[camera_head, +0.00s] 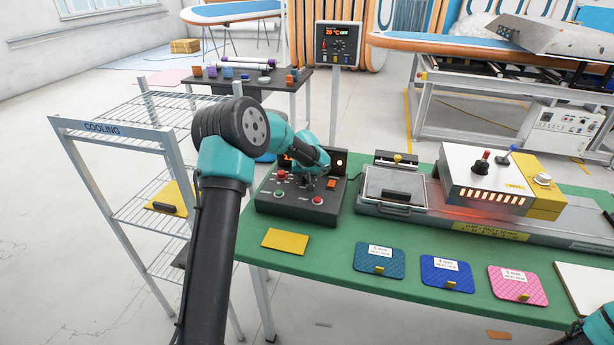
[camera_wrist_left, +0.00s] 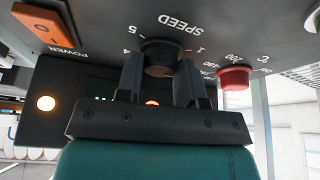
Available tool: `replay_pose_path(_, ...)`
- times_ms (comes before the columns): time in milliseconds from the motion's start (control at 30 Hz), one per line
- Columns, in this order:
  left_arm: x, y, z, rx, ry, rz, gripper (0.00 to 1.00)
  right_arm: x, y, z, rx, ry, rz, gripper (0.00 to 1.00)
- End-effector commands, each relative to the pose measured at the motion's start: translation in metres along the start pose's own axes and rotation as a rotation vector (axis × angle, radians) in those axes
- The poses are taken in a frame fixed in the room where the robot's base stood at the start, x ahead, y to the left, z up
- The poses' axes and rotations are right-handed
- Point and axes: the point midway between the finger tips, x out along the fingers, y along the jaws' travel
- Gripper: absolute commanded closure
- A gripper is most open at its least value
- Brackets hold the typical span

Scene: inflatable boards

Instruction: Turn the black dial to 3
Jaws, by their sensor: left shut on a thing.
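The black dial (camera_wrist_left: 160,53) sits on the dark panel of a control box (camera_head: 325,208), under the upside-down word SPEED in the left wrist view. The numbers 1, 4 and 5 show around it; the others are hidden, and I cannot read the dial's setting. My left gripper (camera_wrist_left: 161,82) is shut on the dial, one finger on each side. In the head view the left gripper (camera_head: 308,183) reaches down onto the box and mostly hides the dial. Of my right arm only a teal part shows at the bottom right corner; its gripper is out of view.
A red knob (camera_wrist_left: 234,78) is close beside the right finger, and an orange power switch (camera_wrist_left: 42,24) is on the panel. A press (camera_head: 395,190) stands right of the box on the green table (camera_head: 300,262). A yellow card (camera_head: 285,241) and several coloured pads lie in front.

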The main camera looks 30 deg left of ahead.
Motion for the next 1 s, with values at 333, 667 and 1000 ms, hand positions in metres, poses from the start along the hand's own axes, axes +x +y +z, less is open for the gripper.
replay_pose_path(333,-0.0001,-0.0011,-0.0004,0.208,0.0,0.088,0.89,0.0,0.0,0.0,0.0,0.0,0.0,0.57)
replay_pose_path(667,0.0002,-0.0019,-0.0006,0.401,-0.001,0.169,0.89,0.0,0.0,0.0,0.0,0.0,0.0,0.57)
replay_pose_path(1000,0.0005,-0.0032,-0.0015,0.602,0.0,0.252,0.89,0.0,0.0,0.0,0.0,0.0,0.0,0.57)
